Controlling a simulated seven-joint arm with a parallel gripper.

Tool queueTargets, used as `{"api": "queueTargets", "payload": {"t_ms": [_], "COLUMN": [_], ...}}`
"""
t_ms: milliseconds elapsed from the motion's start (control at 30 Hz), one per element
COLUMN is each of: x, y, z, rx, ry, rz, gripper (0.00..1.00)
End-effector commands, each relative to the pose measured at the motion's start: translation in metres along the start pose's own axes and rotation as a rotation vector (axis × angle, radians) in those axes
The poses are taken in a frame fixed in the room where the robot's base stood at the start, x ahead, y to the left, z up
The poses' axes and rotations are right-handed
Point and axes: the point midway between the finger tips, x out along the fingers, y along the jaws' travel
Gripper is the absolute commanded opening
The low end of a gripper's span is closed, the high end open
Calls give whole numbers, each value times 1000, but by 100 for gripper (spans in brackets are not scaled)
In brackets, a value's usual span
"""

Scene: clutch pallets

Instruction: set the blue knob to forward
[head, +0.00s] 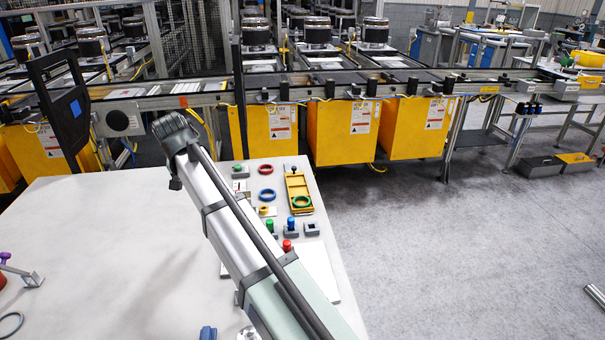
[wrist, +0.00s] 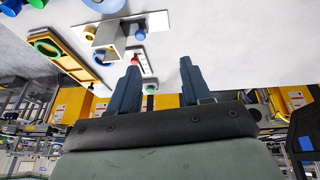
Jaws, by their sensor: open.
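In the wrist view, my gripper (wrist: 160,88) is open with nothing between its two dark blue fingers. A small blue knob (wrist: 140,33) shows above the fingers, on a white plate beside a grey box-like piece. The fingers are apart from it. In the head view, a blue peg-like piece (head: 291,222) stands on the board at the right of the table. I cannot tell whether it is the same piece, nor which way the knob is set. My gripper's fingers do not show in the head view; my arm hides part of the board.
The yellow tray (head: 290,185) holds a green ring (head: 302,201). Near it lie a red ring (head: 266,168) and a blue ring (head: 267,195). A red-topped piece (head: 287,245) stands close to my arm. The table's (head: 90,240) left middle is largely clear.

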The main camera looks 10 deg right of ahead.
Motion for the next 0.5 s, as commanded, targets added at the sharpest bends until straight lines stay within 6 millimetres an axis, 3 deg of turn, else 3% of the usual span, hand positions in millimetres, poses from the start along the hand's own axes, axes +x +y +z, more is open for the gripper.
{"api": "queueTargets", "payload": {"t_ms": [200,500], "x": [-1,4], "y": [1,49], "z": [21,24], "rx": [-175,-185], "ry": [19,35], "rz": [-82,-125], "gripper": [48,48]}}
